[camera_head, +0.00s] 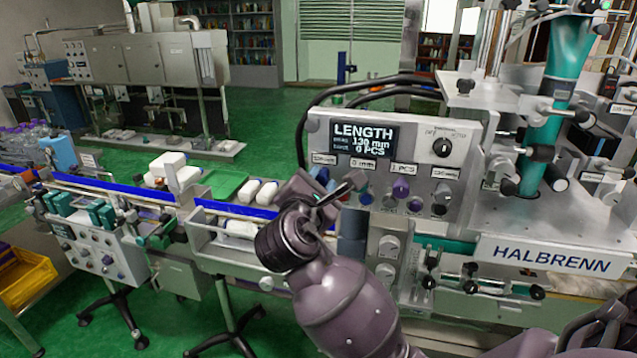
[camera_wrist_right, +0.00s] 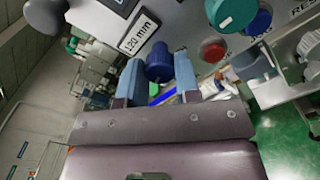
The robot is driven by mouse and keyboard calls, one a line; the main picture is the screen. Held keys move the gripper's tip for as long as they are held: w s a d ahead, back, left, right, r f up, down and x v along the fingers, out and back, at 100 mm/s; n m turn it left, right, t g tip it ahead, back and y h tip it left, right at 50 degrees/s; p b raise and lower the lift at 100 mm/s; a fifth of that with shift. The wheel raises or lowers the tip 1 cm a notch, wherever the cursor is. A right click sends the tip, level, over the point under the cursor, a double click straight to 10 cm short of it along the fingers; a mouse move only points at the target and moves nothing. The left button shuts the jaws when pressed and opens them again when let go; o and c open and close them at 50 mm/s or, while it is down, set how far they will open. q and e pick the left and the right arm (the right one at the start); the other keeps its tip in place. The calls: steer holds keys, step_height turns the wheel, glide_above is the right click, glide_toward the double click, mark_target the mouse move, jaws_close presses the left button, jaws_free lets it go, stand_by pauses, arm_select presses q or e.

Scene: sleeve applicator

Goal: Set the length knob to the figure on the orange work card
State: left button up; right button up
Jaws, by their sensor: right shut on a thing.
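The length knob, a dark blue round knob (camera_wrist_right: 158,62), sits between the two blue fingers of my right gripper (camera_wrist_right: 158,76) in the right wrist view. The fingers are shut on it from both sides. A white plate (camera_wrist_right: 138,33) beside the knob reads 120 mm. In the head view my right gripper (camera_head: 336,194) is at the lower left of the control panel (camera_head: 420,150) and hides the knob. The panel's dark LENGTH display (camera_head: 363,140) appears to read 130 mm and 0 PCS. No orange work card shows. My left gripper is out of view.
Other knobs stand close by, including a teal one (camera_wrist_right: 236,12) and a red one (camera_wrist_right: 212,50). A conveyor (camera_head: 100,185) with white items runs to the left of the panel. The HALBRENN machine (camera_head: 550,255) stands at right. Green floor is open behind.

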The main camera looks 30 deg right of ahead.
steer(key=m, duration=0.4)
steer(key=shift+m, duration=0.3)
steer(key=m, duration=0.4)
steer(key=shift+f+b, duration=0.1)
steer(key=shift+b, duration=0.25)
steer(key=shift+m, duration=0.4)
steer(key=o, duration=0.9)
